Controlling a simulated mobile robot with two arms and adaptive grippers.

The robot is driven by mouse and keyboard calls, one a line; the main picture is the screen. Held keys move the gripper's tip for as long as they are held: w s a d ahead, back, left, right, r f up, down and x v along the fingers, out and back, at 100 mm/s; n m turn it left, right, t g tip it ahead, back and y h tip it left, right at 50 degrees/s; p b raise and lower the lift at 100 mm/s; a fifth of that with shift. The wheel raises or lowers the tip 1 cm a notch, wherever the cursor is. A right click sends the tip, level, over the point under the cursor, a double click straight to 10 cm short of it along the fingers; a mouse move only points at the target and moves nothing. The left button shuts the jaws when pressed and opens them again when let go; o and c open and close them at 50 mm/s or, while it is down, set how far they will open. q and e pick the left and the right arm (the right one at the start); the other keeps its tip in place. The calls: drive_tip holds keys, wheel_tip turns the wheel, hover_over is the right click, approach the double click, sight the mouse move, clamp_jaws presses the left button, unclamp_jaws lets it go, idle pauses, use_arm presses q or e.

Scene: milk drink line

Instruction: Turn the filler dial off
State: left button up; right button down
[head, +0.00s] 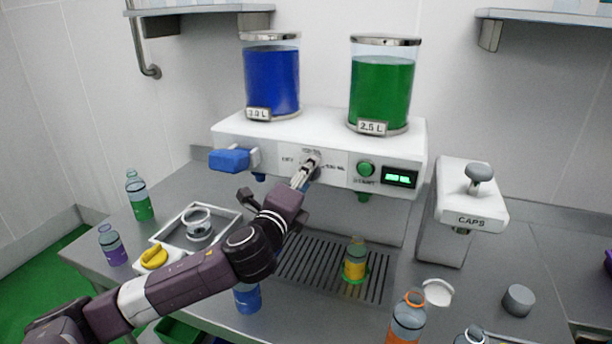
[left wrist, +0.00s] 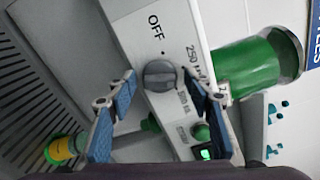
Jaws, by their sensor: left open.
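The filler (head: 330,147) is a white housing carrying a blue tank and a green tank. Its grey dial (left wrist: 160,75) sits on the front panel, with labels OFF, 250 mL and a further mL mark around it. The dial (head: 311,158) is partly covered by my gripper in the head view. Its exact setting is hard to read. My left gripper (left wrist: 161,86) is open, its blue-padded fingers on either side of the dial. I cannot tell whether they touch it. In the head view my left gripper (head: 303,178) points at the panel. My right gripper is not in view.
Right of the dial are a green start button (head: 365,168) and a lit display (head: 399,177). A blue lever (head: 230,159) sticks out at left. A bottle with yellow liquid (head: 355,262) stands on the drip grate (head: 300,262). The caps machine (head: 468,205) is at right.

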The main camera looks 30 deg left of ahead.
use_arm(q)
drive_tip(key=shift+c, duration=0.2)
drive_tip(key=shift+s, duration=0.1)
drive_tip(key=c, duration=1.1)
drive_tip(key=shift+o, duration=0.2)
drive_tip(key=shift+n, duration=0.3)
drive_tip(key=shift+r+n+p, duration=0.2)
drive_tip(key=shift+n+p, duration=0.75)
drive_tip(key=shift+n, duration=6.75)
